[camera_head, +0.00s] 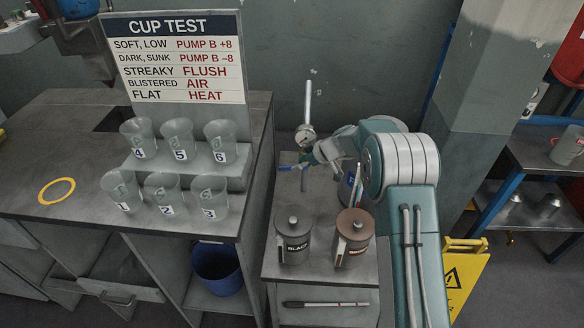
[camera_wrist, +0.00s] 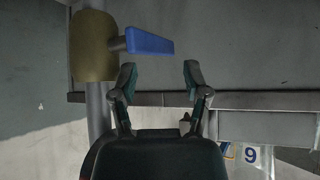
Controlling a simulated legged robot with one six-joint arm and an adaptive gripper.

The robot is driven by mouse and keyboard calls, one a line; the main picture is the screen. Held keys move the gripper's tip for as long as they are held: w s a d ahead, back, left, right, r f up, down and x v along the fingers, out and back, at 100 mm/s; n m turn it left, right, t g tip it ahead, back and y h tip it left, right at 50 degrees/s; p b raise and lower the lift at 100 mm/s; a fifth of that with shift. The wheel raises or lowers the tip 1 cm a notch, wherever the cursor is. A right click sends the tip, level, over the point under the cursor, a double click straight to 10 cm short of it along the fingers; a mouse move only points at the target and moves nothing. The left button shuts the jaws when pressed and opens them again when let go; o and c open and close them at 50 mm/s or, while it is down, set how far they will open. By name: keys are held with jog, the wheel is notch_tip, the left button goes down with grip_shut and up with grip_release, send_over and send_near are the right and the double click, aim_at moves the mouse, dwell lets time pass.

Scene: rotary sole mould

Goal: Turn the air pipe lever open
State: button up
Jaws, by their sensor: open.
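The air pipe lever is a blue handle (camera_wrist: 150,41) on a brass-coloured valve body (camera_wrist: 95,46) in the wrist view. It points right from the valve, across the grey pipe (camera_wrist: 98,110). My gripper (camera_wrist: 160,76) is open and empty, with its two fingertips apart just below the lever. In the head view the blue lever (camera_head: 287,168) shows beside my gripper (camera_head: 304,161), under a round gauge (camera_head: 305,135) on the upright pipe (camera_head: 307,103). My gripper hides part of the valve there; contact with the lever cannot be told.
Several numbered cups stand on the left bench (camera_head: 75,120). A yellow warning sign (camera_head: 466,275) stands at right.

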jog(key=x, duration=0.3)
jog(key=shift+w+f, duration=0.15)
jog(key=shift+f, duration=0.15)
jog(key=shift+a+f, duration=0.2)
jog(key=shift+a, duration=0.2)
grip_shut()
jog(key=shift+w+d, duration=0.1)
